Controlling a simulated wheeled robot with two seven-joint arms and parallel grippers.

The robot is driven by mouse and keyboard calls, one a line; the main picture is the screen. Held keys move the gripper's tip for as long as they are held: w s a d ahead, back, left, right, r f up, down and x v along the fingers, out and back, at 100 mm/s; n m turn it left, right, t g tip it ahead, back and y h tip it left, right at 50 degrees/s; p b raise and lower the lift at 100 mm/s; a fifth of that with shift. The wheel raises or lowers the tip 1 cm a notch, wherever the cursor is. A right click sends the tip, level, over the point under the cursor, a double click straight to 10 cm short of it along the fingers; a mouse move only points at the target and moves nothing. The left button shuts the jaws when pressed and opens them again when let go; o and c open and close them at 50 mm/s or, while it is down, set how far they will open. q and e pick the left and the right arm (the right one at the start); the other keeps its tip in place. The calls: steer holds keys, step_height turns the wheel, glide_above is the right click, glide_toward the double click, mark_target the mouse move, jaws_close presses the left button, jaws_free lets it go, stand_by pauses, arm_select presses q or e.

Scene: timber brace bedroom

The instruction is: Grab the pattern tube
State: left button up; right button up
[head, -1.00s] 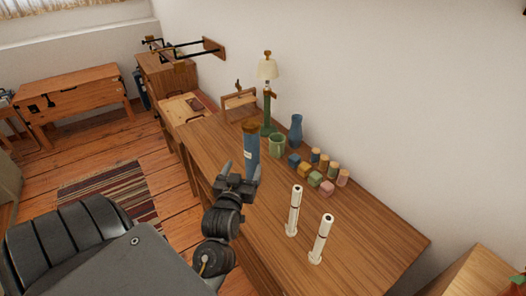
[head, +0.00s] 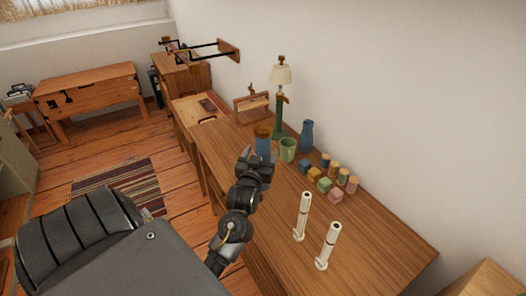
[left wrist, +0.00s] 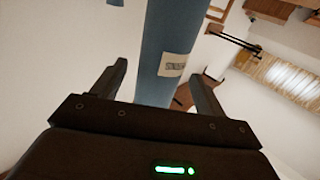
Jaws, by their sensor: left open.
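My right gripper is not in view.
Several coloured blocks (head: 324,184) lie to the right. Two white cylinders (head: 303,216) stand nearer. The table's front right is clear.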

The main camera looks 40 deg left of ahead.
arm_select(q)
steer(key=x, duration=0.2)
steer(key=shift+w+a, duration=0.15)
steer(key=shift+w, duration=0.15)
steer(key=c, duration=1.4)
steer(key=shift+r, duration=0.1)
